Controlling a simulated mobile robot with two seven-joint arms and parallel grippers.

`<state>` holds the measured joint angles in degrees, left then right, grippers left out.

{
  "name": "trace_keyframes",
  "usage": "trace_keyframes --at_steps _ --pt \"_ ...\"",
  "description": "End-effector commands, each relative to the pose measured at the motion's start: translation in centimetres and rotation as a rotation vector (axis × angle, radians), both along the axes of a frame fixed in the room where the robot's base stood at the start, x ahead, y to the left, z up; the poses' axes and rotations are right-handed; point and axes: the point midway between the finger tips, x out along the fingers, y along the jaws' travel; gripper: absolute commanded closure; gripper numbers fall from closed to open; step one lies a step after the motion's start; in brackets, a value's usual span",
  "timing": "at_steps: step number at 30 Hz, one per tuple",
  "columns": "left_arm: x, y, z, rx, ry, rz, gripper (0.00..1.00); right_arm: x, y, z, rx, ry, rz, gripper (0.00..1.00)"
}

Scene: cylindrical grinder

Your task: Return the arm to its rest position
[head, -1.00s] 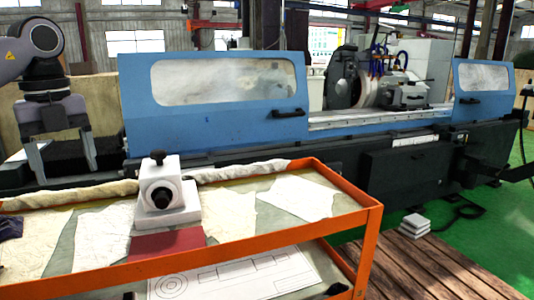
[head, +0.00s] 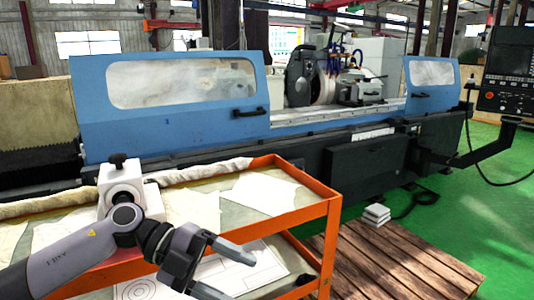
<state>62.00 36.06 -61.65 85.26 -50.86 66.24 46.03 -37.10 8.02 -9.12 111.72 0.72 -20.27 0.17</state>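My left arm comes in from the lower left. Its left gripper (head: 238,279) is open and empty, its two fingers apart and pointing right over the front part of the orange cart (head: 325,222). The lower finger reaches the bottom edge of the picture. The arm partly covers a white block fixture with a black knob (head: 119,175) that stands on the cart's top shelf. My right gripper is not in view.
A blue and black cylindrical grinder (head: 180,125) stands behind the cart. A printed drawing sheet (head: 262,257) shows below the top shelf. A wooden pallet (head: 400,255) and stacked white blocks (head: 376,214) lie on the right. A control panel (head: 507,75) hangs at the right edge.

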Motion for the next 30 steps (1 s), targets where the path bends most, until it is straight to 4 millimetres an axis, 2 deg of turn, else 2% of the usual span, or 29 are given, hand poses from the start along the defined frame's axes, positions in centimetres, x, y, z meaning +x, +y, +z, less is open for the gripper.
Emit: trace_keyframes --at_steps 1,6,10,14,19,23,26,30 --pt "-0.7 -1.4 -0.4 -0.088 0.029 0.014 0.27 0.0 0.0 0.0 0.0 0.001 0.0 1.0" --pt "-1.6 -4.3 -0.4 -0.357 0.11 0.127 0.27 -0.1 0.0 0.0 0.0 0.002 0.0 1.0" --pt "-1.5 -5.1 -0.6 -0.532 0.188 0.26 0.27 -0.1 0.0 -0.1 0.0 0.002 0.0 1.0" --pt "-0.9 -4.7 -1.5 -0.673 0.277 0.432 0.27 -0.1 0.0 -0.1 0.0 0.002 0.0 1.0" --pt "0.0 -2.7 -4.2 -0.798 0.411 0.697 0.27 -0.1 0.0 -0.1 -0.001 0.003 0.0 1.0" --pt "0.2 -0.3 -7.7 -0.84 0.521 0.922 0.27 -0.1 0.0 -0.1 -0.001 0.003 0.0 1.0" --pt "-0.2 1.9 -11.1 -0.84 0.611 1.102 0.27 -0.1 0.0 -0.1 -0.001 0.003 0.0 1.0" --pt "-2.1 5.2 -16.6 -0.792 0.745 1.354 0.27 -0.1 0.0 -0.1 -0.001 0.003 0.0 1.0"
